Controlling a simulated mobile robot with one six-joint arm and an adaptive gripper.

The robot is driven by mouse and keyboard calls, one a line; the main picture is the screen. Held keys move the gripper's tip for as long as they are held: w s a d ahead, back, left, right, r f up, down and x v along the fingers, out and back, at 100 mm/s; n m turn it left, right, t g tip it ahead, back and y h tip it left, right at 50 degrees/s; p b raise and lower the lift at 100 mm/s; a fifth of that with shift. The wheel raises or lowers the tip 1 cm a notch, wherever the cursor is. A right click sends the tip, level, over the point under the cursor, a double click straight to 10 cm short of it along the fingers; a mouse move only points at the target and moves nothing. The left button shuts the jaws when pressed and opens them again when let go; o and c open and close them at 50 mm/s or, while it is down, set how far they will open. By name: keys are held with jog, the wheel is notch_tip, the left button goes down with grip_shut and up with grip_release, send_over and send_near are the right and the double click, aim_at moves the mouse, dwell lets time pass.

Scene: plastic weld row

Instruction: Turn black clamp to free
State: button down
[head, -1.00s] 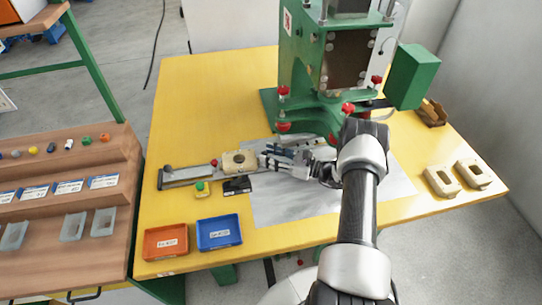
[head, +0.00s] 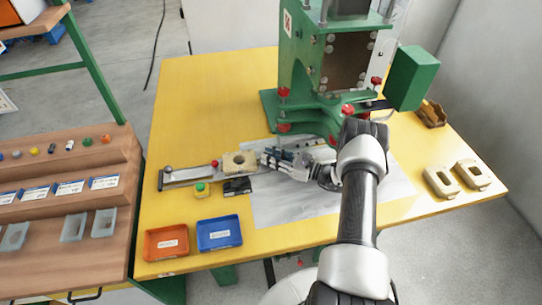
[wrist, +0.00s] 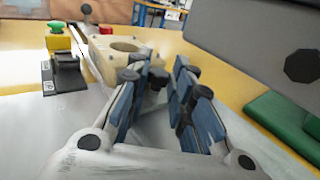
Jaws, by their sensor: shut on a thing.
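My gripper (head: 267,159) lies low over the table, just right of a beige block with a round hole (head: 240,162). In the wrist view my gripper (wrist: 158,72) has its blue-padded fingers around a small dark knob (wrist: 158,80) beside the block. The knob looks like the black clamp; the fingers hide much of it, and its turn angle cannot be told. In the head view the fingers cover it.
A green button (head: 201,187), a red knob (head: 215,163) and a black labelled fixture (wrist: 64,76) stand left of the block. The green press (head: 300,70) rises behind. Orange (head: 166,242) and blue (head: 219,233) trays sit in front. Two beige parts (head: 441,181) lie at right.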

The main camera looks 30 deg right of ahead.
jog(key=m+t+h+p, duration=0.1)
jog(key=m+h+p, duration=0.1)
jog(key=h, duration=0.1)
jog(key=a+m+t+h+p, duration=0.1)
jog(key=shift+s+r+t+h, duration=0.1)
jog(key=shift+s+t+h, duration=0.15)
jog(key=shift+t+h, duration=0.05)
jog(key=m+h, duration=0.1)
jog(key=m+h+p, duration=0.1)
jog(key=h, duration=0.1)
jog(key=m+t+h, duration=0.1)
jog(key=m+h, duration=0.1)
jog(key=shift+a+p, duration=0.35)
jog(key=shift+a, duration=0.05)
jog(key=shift+m+h, duration=0.7)
jog(key=shift+h, duration=0.9)
jog(key=c, duration=1.4)
grip_release()
jog(key=shift+s, duration=0.1)
jog(key=shift+s+a, duration=0.2)
jog(key=shift+s, duration=1.75)
jog(key=shift+s+a, duration=0.15)
jog(key=shift+s, duration=1.8)
